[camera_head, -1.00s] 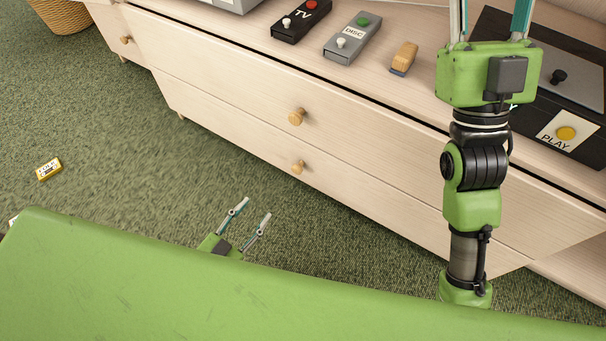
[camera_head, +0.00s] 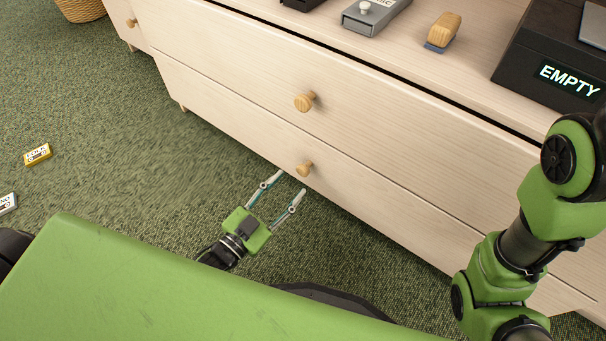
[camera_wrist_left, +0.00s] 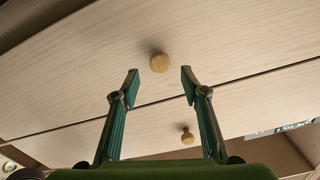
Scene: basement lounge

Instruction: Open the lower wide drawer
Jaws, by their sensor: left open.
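The lower wide drawer (camera_head: 232,112) is closed in the pale wood cabinet, with a round wooden knob (camera_head: 304,169). The upper wide drawer (camera_head: 400,140), with its own knob (camera_head: 304,102), is also closed. My left gripper (camera_head: 290,183) is open and empty, close to the lower knob, its fingers pointing toward the drawer front. In the left wrist view, the nearer knob (camera_wrist_left: 160,62), which appears to be the lower drawer's, lies in the gap between the fingertips, with no visible contact. A smaller knob (camera_wrist_left: 187,137) shows beyond. My right gripper is out of view.
My right arm crosses the right side, in front of the cabinet. A grey device (camera_head: 375,14), a wooden block with a blue base (camera_head: 443,32) and a black box marked EMPTY (camera_head: 545,75) sit on top. A yellow cassette (camera_head: 37,154) lies on the green carpet.

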